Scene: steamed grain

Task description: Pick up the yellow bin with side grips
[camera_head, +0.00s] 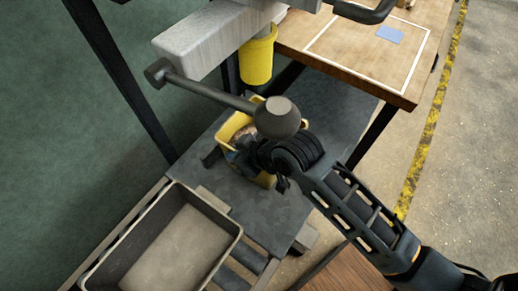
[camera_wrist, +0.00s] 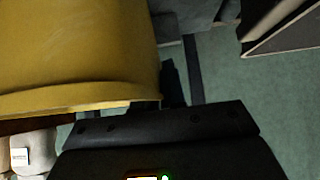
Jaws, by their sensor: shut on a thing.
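The yellow bin with side grips (camera_head: 232,127) is on the dark grey platform in the head view, partly covered by my arm. Something brownish shows inside it. My gripper (camera_head: 243,158) is at the bin's near side, shut on it. In the wrist view, the bin's yellow wall and rim (camera_wrist: 75,65) fill the upper left. A dark finger of my gripper (camera_wrist: 160,92) is against the bin's edge. The other finger is hidden. Whether the bin is clear of the platform, I cannot tell.
A grey beam with a dark rod and round knob (camera_head: 277,117) hangs close above the bin. Another yellow container (camera_head: 258,60) is under the beam. An empty grey tray (camera_head: 228,243) is at lower left. A wooden table (camera_head: 400,87) is at upper right.

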